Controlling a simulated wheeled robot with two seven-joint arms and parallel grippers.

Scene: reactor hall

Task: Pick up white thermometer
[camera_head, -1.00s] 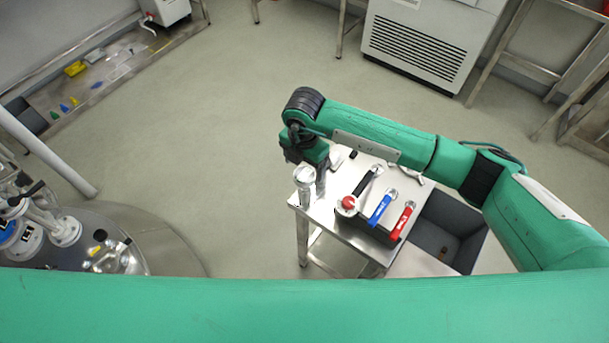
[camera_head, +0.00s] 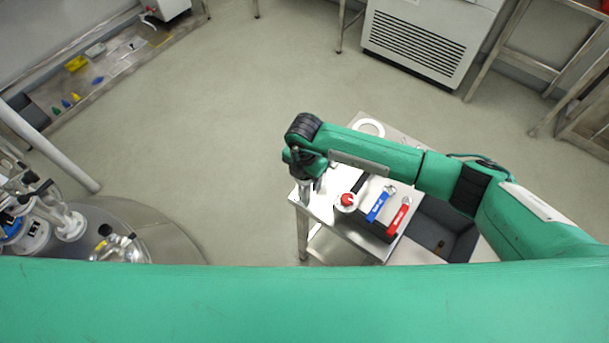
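I cannot pick out a white thermometer for certain in the head view. A small steel table (camera_head: 318,205) stands below my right arm. My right gripper (camera_head: 310,178) points down over the table's left corner, beside and partly over a pale metallic upright piece (camera_head: 303,194). The gripper is seen from above, and its fingers are too small and covered to tell open from shut. On the table a white ring-shaped item (camera_head: 370,127) shows beyond the arm. My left gripper is out of view.
A round steel platform (camera_head: 165,240) is at left. Floor between is clear.

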